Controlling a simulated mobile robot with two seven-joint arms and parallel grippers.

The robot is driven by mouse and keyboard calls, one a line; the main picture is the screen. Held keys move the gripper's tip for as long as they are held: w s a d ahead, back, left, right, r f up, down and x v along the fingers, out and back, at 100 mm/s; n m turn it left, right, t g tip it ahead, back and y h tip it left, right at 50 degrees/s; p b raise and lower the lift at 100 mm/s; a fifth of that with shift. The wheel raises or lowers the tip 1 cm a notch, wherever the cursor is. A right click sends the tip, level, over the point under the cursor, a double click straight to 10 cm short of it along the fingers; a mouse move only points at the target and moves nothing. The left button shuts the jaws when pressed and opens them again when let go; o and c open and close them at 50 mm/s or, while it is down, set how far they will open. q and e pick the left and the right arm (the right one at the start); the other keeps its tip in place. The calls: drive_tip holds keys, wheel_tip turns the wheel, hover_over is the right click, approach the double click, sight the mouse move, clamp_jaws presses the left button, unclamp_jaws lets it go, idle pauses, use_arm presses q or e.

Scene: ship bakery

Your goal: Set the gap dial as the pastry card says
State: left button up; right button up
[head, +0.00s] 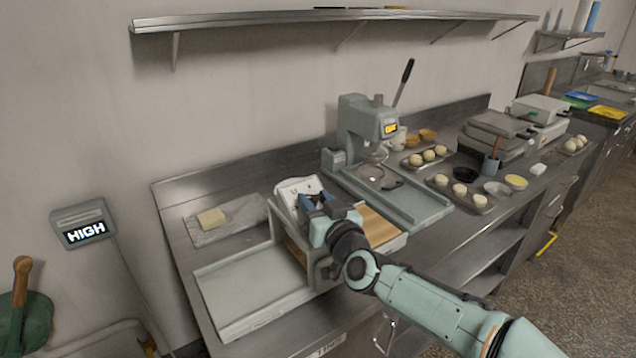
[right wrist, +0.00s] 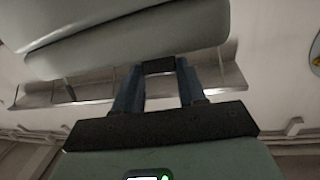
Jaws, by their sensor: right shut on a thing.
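The pastry sheeter (head: 290,243) stands on the steel bench, with a pale bed (head: 250,290) on the left and a tan board (head: 380,228) on the right. A white face with dark marks (head: 297,187) shows on its top; I cannot read it. My right gripper (head: 312,203) is at the top of the sheeter, in front of that face. In the right wrist view its blue fingers (right wrist: 159,85) are shut on a small dark piece (right wrist: 158,66) beside a grey-green body (right wrist: 130,40). This may be the gap dial; its setting is hidden. No readable pastry card shows. My left gripper is out of view.
A wall display (head: 85,230) reads HIGH. A slab with a yellow block (head: 211,218) lies behind the sheeter's left bed. A lever press (head: 366,125) stands to the right, then trays of dough balls (head: 460,190). A shelf (head: 330,18) hangs above.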

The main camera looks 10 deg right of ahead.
drive_tip(key=m+h+p, duration=0.1)
drive_tip(key=p, duration=0.3)
drive_tip(key=shift+a+r+m+h, duration=0.25)
drive_tip(key=shift+r+m+h, duration=0.05)
drive_tip(key=shift+m+h, duration=0.1)
drive_tip(key=m+h+p, duration=0.2)
drive_tip(key=m+g+h+p, duration=0.1)
drive_tip(key=m+h+p, duration=0.2)
drive_tip(key=a+m+g+h+p, duration=0.1)
drive_tip(key=m+h+p, duration=0.1)
drive_tip(key=m+p, duration=0.1)
drive_tip(key=shift+w+r+h, duration=0.15)
drive_tip(key=shift+h, duration=0.25)
use_arm(q)
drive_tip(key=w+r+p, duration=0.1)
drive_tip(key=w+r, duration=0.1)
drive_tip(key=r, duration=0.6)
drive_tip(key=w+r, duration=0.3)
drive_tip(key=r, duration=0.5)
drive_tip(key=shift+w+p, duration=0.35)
drive_tip(key=shift+p, duration=0.05)
use_arm(e)
drive_tip(key=shift+m+g+h, duration=0.8)
drive_tip(key=shift+m+h, duration=0.1)
drive_tip(key=shift+m, duration=0.3)
drive_tip(key=o, duration=1.1)
drive_tip(key=shift+c, duration=0.2)
drive_tip(key=shift+f, duration=0.2)
